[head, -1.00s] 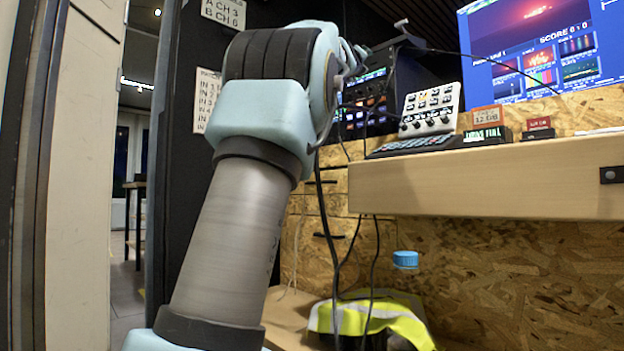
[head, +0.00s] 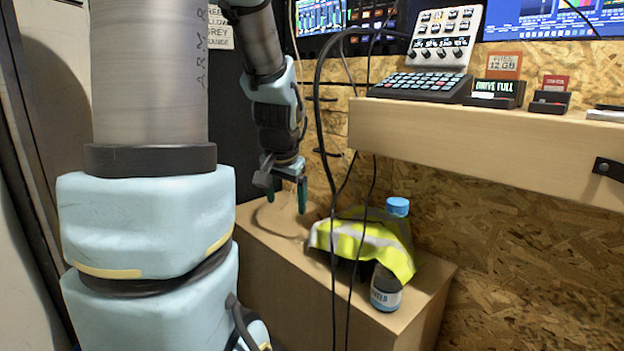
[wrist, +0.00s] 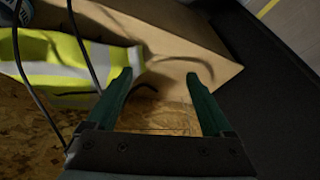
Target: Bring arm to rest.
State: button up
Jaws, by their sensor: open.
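My gripper (head: 287,197) hangs at the end of my arm in the head view, its fingers pointing down above the left part of a low wooden box (head: 290,263). In the wrist view my gripper (wrist: 161,82) has its two green fingers spread apart with nothing between them. The box top (wrist: 190,35) shows beyond the fingers. My arm is folded, with the upper links at the left of the head view and the forearm coming down behind them.
A yellow hi-vis vest (head: 350,238) and a blue-capped bottle (head: 386,290) lie and stand on the box. Black cables (head: 333,265) hang just right of my gripper. A wooden shelf (head: 480,135) holds a keypad (head: 418,86), a mixer (head: 447,30) and drives (head: 495,92).

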jog(key=s+f+n+g+p, duration=0.2)
jog(key=s+f+n+g, duration=0.15)
jog(key=s, duration=0.95)
notch_tip(320, 180, up, 37)
jog(key=p, duration=3.8)
jog(key=shift+a+r, duration=0.2)
jog(key=shift+a, duration=0.25)
jog(key=shift+c, duration=0.4)
